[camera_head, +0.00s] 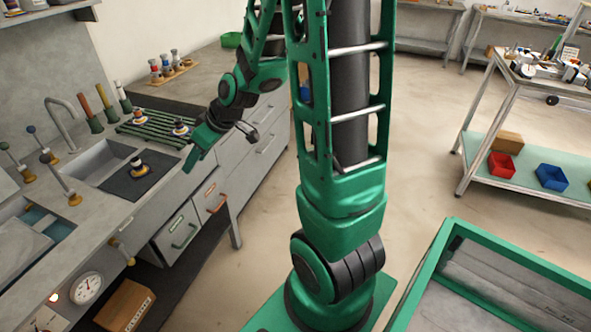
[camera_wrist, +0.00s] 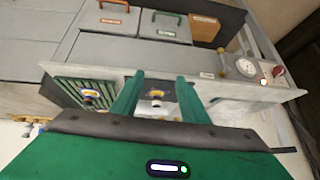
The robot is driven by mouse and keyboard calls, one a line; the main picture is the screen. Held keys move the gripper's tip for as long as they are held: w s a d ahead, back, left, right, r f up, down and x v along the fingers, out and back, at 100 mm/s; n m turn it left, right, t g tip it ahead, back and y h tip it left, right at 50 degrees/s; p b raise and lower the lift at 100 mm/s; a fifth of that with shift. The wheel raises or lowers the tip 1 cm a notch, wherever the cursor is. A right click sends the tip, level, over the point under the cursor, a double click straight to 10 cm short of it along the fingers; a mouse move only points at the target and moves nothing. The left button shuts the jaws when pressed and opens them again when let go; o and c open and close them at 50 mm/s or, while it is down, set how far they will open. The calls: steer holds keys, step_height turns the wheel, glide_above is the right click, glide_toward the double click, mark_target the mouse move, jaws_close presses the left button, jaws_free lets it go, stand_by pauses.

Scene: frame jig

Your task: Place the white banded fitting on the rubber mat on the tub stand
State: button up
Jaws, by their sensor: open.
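A banded fitting (camera_head: 138,168) with a dark base and a pale band stands on the black rubber mat (camera_head: 118,188) in the sink tub. In the wrist view the fitting (camera_wrist: 156,96) shows in the gap between my fingers, apart from them. My gripper (camera_head: 189,161) is open and empty, to the right of the fitting and over the counter's front side; its fingers also show in the wrist view (camera_wrist: 160,78). A green slatted rack (camera_head: 150,137) beside the tub holds another banded fitting (camera_head: 180,128). I cannot tell for certain which surface is the tub stand.
A tap (camera_head: 62,115) and several upright handles stand behind and left of the tub. A wooden board (camera_head: 175,72) with several fittings lies farther back. Drawers (camera_head: 180,232) are below the counter.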

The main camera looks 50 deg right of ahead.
steer(key=s+d+r+m+g+h, duration=0.1)
steer(key=s+d+r+m+g, duration=0.1)
steer(key=s, duration=0.7)
steer(key=s+d+r+m+g+h, duration=0.1)
steer(key=s+m, duration=0.4)
steer(key=s, duration=0.5)
steer(key=s+d+r+m+g+h, duration=0.1)
steer(key=s+d+r+m+g, duration=0.2)
steer(key=s, duration=0.7)
steer(key=shift+s+d+r, duration=0.15)
steer(key=shift+d+r, duration=0.15)
steer(key=shift+d, duration=0.55)
steer(key=shift+w+f, duration=0.25)
steer(key=shift+w, duration=0.4)
